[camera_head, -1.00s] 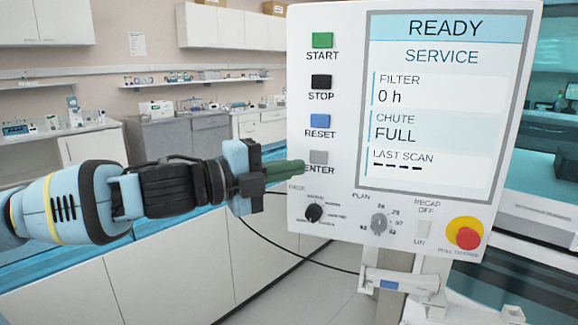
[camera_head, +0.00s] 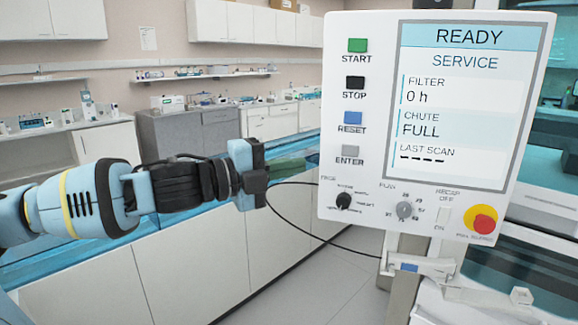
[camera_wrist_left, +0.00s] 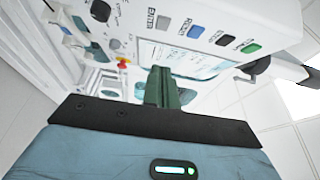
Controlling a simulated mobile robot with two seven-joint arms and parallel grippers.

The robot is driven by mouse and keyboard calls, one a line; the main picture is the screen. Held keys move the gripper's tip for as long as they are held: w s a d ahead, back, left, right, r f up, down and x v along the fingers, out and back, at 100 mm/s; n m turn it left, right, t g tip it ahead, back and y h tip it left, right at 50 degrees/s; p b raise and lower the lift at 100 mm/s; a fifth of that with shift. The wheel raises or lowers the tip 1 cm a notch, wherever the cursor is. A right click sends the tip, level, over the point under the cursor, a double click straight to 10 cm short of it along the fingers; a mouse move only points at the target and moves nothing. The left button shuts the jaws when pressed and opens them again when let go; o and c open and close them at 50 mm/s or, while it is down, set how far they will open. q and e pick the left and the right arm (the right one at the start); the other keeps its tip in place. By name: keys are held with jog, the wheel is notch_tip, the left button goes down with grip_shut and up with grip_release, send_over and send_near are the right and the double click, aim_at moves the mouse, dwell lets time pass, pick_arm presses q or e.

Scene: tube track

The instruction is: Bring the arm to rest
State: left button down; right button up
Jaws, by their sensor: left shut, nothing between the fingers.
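My left gripper (camera_head: 288,166) comes in from the left in the head view. Its green fingers are together with nothing between them, and they point at the control panel (camera_head: 360,110). The fingertips end a little left of the panel's edge, near the height of the grey ENTER button (camera_head: 350,152). In the left wrist view the closed green fingers (camera_wrist_left: 163,82) stand in front of the panel and cover part of its screen. My right gripper is in neither view.
The panel has a READY screen (camera_head: 465,110), START (camera_head: 357,45), STOP (camera_head: 355,83) and RESET (camera_head: 353,118) buttons, knobs and a red stop button (camera_head: 481,223). White cabinets (camera_head: 200,270) line the left. A black cable (camera_head: 325,240) hangs behind. Grey floor is open between.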

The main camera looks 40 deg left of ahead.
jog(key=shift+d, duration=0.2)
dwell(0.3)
pick_arm(q)
jog(key=s+f+n+g+y+p, duration=0.15)
jog(key=f+n, duration=0.45)
jog(key=f, duration=1)
jog(key=s+f+n+g+y+b, duration=0.1)
jog(key=s+f+n+y, duration=0.3)
jog(key=f, duration=1.2)
jog(key=s+d+f+n+g, duration=0.1)
jog(key=s+d+f+n, duration=0.2)
jog(key=s+f, duration=0.5)
jog(key=s+d+f+n+g+p, duration=0.1)
jog(key=s+d+f+n+g, duration=0.1)
jog(key=s+d+f+n, duration=0.2)
jog(key=s+d+f+n+g, duration=0.2)
jog(key=s+d+f+n, duration=0.2)
jog(key=s+f, duration=0.8)
jog(key=shift+s+d+f, duration=0.2)
jog(key=shift+s+d, duration=0.3)
jog(key=shift+d, duration=0.65)
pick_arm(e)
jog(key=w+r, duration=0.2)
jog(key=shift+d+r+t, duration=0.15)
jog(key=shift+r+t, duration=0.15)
